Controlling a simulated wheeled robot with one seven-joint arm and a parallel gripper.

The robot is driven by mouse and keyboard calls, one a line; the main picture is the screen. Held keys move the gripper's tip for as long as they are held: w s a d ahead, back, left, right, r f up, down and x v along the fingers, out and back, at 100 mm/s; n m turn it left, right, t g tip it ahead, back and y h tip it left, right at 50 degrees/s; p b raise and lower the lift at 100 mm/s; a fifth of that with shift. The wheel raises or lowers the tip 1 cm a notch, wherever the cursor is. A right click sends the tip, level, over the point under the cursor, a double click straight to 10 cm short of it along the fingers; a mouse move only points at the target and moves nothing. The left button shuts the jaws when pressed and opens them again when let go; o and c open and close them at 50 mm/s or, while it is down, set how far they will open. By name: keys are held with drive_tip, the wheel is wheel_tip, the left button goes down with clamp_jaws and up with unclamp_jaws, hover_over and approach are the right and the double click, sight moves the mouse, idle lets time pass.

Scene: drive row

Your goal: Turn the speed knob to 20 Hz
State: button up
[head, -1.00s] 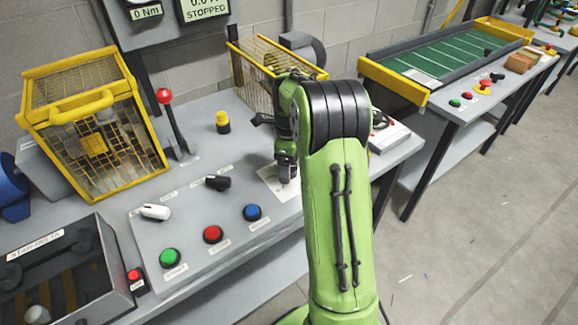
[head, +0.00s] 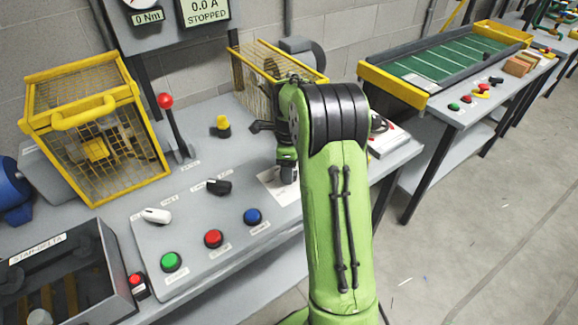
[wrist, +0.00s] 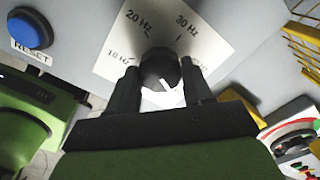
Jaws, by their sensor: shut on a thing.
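The black speed knob (wrist: 158,66) sits on a white card (wrist: 208,48) marked 10 Hz, 20 Hz and 30 Hz in the wrist view. My gripper (wrist: 160,80) is shut on the knob, with one dark finger on each side. A small white mark shows on the knob's near side; I cannot tell clearly which label it points to. In the head view the card (head: 272,186) lies at the right of the grey panel, and my gripper (head: 288,172) is over it and hides the knob.
A red-topped lever (head: 172,125) stands behind. A display (head: 205,12) reads 0.0 A STOPPED. A yellow cage (head: 262,72) is behind my arm.

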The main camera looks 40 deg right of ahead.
drive_tip(key=n+p, duration=0.2)
drive_tip(key=n, duration=0.2)
drive_tip(key=shift+r, duration=0.1)
drive_tip(key=n+p, duration=0.1)
drive_tip(key=n, duration=0.4)
drive_tip(key=shift+p, duration=0.4)
drive_tip(key=n+p, duration=0.1)
drive_tip(key=n, duration=0.2)
drive_tip(key=shift+n, duration=0.3)
drive_tip(key=n+p, duration=0.1)
drive_tip(key=n, duration=0.3)
drive_tip(key=shift+n, duration=0.3)
drive_tip(key=n, duration=0.4)
drive_tip(key=shift+n+p, duration=0.3)
drive_tip(key=shift+p, duration=0.05)
drive_tip(key=n, duration=0.8)
drive_tip(key=shift+w+n, duration=0.1)
drive_tip(key=shift+n, duration=2.2)
